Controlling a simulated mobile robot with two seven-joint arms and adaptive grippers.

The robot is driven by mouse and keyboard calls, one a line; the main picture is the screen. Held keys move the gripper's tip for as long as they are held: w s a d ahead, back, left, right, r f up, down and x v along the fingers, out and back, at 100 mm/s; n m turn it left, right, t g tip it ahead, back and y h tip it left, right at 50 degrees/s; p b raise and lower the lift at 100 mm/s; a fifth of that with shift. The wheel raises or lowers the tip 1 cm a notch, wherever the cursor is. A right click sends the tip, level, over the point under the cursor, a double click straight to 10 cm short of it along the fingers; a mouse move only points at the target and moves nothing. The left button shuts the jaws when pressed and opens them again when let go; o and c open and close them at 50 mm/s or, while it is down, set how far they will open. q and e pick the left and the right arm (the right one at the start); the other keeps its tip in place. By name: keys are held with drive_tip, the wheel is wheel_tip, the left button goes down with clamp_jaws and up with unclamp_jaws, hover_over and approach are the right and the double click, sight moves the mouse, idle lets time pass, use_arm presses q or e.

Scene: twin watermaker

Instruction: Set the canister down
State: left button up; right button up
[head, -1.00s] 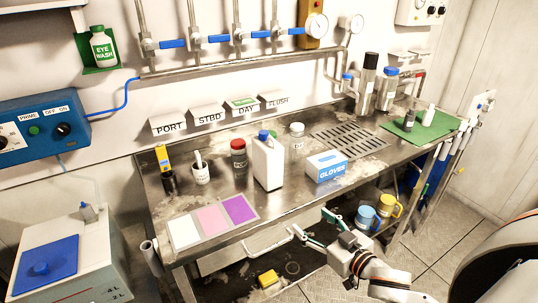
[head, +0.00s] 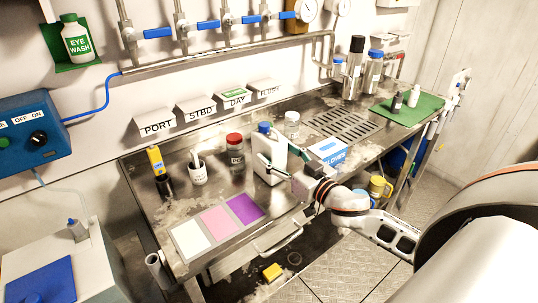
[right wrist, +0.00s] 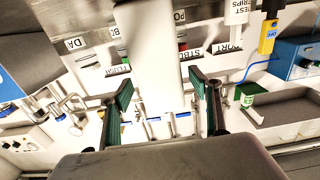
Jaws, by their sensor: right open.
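The white canister (head: 268,147) with a blue cap stands upright on the steel bench (head: 160,209), behind the colored mats. My right gripper (head: 280,159) has come over the front edge of the bench to the canister's front right side. Its jaws are open, with one finger on each side of the canister. In the right wrist view the canister (right wrist: 155,50) is a pale upright shape between the green finger pads of the gripper (right wrist: 160,92), with gaps showing beside it. The gripper covers the canister's lower right part. My left gripper is not in view.
A red-lidded jar (head: 235,150) stands close left of the canister, and a clear jar (head: 292,124) behind it. The gloves box (head: 327,151) is close on the right. White, pink and purple mats (head: 217,220) lie in front.

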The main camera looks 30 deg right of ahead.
drive_tip(key=shift+w+a, duration=0.15)
drive_tip(key=shift+w, duration=1.1)
drive_tip(key=c, duration=1.7)
drive_tip(key=shift+r, duration=0.1)
clamp_jaws()
